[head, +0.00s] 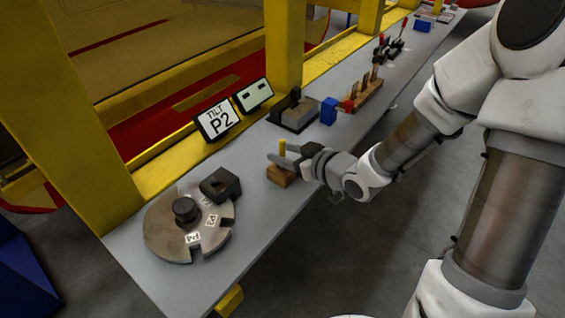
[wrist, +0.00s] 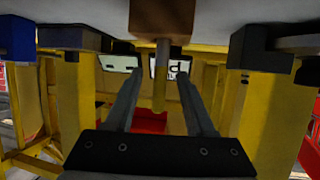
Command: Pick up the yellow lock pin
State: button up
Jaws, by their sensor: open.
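The yellow lock pin (head: 282,147) stands upright in a small wooden block (head: 281,176) near the front edge of the grey bench. My gripper (head: 288,159) is at the pin, just above the block, with its fingers pointing left. In the wrist view, which is upside down, the yellow pin (wrist: 159,88) hangs from the wooden block (wrist: 160,20). The open fingers of my gripper (wrist: 160,76) lie on either side of the pin, with a gap on each side. I cannot tell whether either finger touches it.
A round notched metal plate (head: 160,232) with a dark block (head: 220,184) lies at the bench's near end. Behind the pin are a "TILT P2" sign (head: 217,119), a dark grey fixture (head: 292,115) and a blue block (head: 328,111). Yellow posts (head: 284,45) rise along the back.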

jog(key=shift+r+b+x, duration=0.2)
jog(key=shift+b+x, duration=0.55)
jog(key=shift+x, duration=1.25)
grip_shut()
